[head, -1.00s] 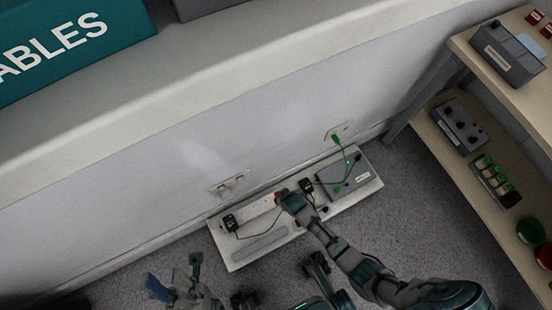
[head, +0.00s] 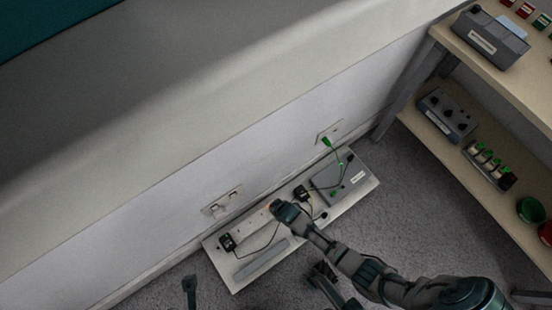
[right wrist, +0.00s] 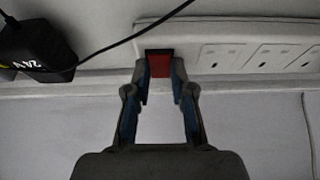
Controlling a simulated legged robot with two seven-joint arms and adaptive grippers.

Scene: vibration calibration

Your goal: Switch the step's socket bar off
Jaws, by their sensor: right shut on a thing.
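The white socket bar (head: 256,222) lies along the light step (head: 343,208) by the wall in the head view. My right gripper (head: 280,207) is at the bar's right end and hides that part. In the right wrist view, the bar (right wrist: 235,50) has a red rocker switch (right wrist: 160,66) in a dark frame at its left end. My right gripper's fingertips (right wrist: 162,72) stand on either side of the switch, shut on it. Whether the switch is on or off cannot be told. A dark piece of my left gripper (head: 189,287) shows at the bottom edge; its jaws are not clear.
A black 24 V adapter (right wrist: 38,50) and its cable are close to my right gripper. A black plug (head: 227,242) sits at the bar's left end. A grey box (head: 342,184) with green leads is on the step's right. Shelves (head: 440,140) stand at the right.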

